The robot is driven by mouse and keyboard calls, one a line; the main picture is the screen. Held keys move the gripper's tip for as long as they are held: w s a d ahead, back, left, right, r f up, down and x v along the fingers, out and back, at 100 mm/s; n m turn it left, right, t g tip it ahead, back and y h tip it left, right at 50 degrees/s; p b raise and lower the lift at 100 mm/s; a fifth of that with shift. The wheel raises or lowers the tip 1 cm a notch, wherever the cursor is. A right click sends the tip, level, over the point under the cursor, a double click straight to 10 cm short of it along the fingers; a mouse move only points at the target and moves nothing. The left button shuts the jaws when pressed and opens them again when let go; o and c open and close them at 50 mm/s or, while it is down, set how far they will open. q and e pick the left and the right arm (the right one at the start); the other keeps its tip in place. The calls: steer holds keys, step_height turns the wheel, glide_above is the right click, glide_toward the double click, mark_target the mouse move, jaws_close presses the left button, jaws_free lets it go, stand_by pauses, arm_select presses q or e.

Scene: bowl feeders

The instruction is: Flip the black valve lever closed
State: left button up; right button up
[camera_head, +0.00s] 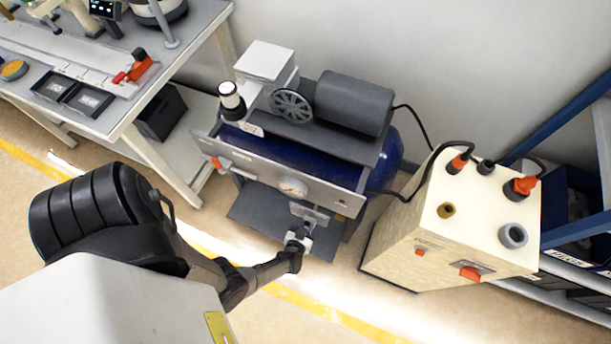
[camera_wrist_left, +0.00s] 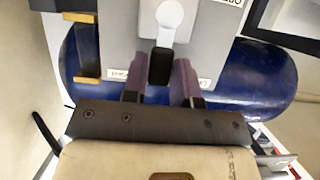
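The black valve lever (camera_wrist_left: 160,66) hangs below a white round-topped valve fitting (camera_wrist_left: 170,18) in the left wrist view. My left gripper (camera_wrist_left: 160,80) has its two purple-grey fingers apart, one on each side of the lever. Gaps show between the lever and both fingers, so it does not look gripped. The lever is too small to make out there. My right gripper is in neither view.
A cream cabinet (camera_head: 400,235) with orange-capped connectors stands close to the right of the compressor. A workbench (camera_head: 100,125) is at the left. The compressor's blue tank (camera_wrist_left: 235,90) lies behind the lever. A yellow-brown bracket (camera_wrist_left: 88,45) is left of the fingers.

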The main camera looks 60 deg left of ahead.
arm_select(q)
steer(key=o, duration=0.4)
steer(key=shift+s+d+r+p, duration=0.25)
steer(key=shift+s+d+p, duration=0.05)
steer(key=shift+p, duration=0.05)
steer(key=p+v, duration=0.2)
steer(key=v, duration=0.4)
steer(key=shift+s+d+p, duration=0.2)
steer(key=shift+s+p, duration=0.05)
steer(key=shift+p, duration=0.15)
